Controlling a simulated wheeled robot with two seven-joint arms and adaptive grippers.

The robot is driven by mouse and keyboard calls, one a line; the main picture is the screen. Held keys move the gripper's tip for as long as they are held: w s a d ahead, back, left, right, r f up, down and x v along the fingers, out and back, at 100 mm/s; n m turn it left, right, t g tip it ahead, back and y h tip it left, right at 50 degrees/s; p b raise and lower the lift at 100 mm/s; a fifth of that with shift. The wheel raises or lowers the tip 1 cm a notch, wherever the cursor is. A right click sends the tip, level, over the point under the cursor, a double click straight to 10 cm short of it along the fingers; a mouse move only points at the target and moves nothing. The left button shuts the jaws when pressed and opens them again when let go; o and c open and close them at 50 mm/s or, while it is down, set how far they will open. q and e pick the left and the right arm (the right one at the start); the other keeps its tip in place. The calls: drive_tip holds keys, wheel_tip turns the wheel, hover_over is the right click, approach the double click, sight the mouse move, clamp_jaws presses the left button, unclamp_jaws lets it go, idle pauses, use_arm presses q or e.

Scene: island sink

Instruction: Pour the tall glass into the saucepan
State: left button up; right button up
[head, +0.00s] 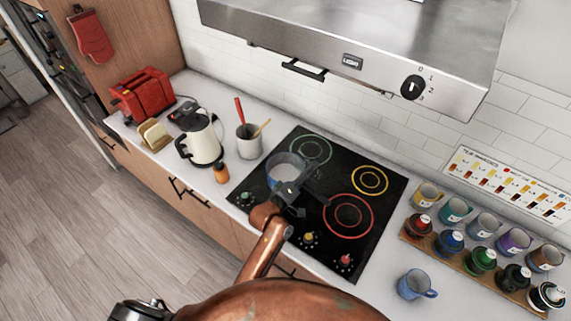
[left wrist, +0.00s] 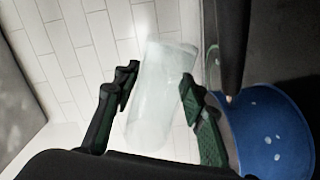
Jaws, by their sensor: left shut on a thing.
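The tall glass (left wrist: 160,95) is clear and pale. In the left wrist view it stands between the fingers of my left gripper (left wrist: 155,105), which is shut on it, and it leans slightly in the picture. The saucepan (left wrist: 270,135) shows as a blue, white-specked curve close at the right, with a dark handle (left wrist: 231,50) above it. In the head view, my left gripper (head: 288,190) is over the front left of the hob, overlapping the saucepan (head: 284,161). The glass is hard to make out there, and I cannot tell any contents. My right gripper is not in view.
The black hob (head: 372,224) has coloured rings. A hood (head: 370,40) hangs above.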

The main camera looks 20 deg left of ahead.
use_arm(q)
drive_tip(key=m+p, duration=0.1)
drive_tip(key=m, duration=0.1)
drive_tip(key=r+m+p, duration=0.1)
drive_tip(key=m, duration=0.1)
drive_tip(key=shift+w+a+r+m, duration=0.15)
drive_tip(key=shift+a+r+m, duration=0.05)
drive_tip(key=shift+m, duration=0.1)
drive_tip(key=shift+r+m+p, duration=0.2)
drive_tip(key=shift+m+p, duration=0.45)
drive_tip(key=shift+m, duration=0.15)
drive_tip(key=shift+d+r+m+p, duration=0.2)
drive_tip(key=shift+d+m+p, duration=0.2)
drive_tip(key=shift+m, duration=0.3)
drive_tip(key=shift+s+d+f+m+t+y+b, duration=0.15)
drive_tip(key=shift+f+m+b, duration=0.15)
drive_tip(key=shift+f+m, duration=0.1)
drive_tip(key=shift+s+d+f+m+t+y+b, duration=0.1)
drive_tip(key=shift+s+f+m+t+y+b, duration=0.05)
drive_tip(key=shift+f+m+b, duration=0.2)
drive_tip(key=shift+d+m, duration=0.2)
drive_tip(key=shift+m, duration=0.35)
drive_tip(key=shift+s+d+m, duration=0.1)
drive_tip(key=shift+d+m, duration=0.1)
drive_tip(key=shift+m, duration=0.3)
drive_tip(key=shift+s+d+r+m+p, duration=0.15)
drive_tip(key=shift+r+m+p, duration=0.3)
drive_tip(key=shift+r+m, duration=0.35)
drive_tip(key=shift+f, duration=0.15)
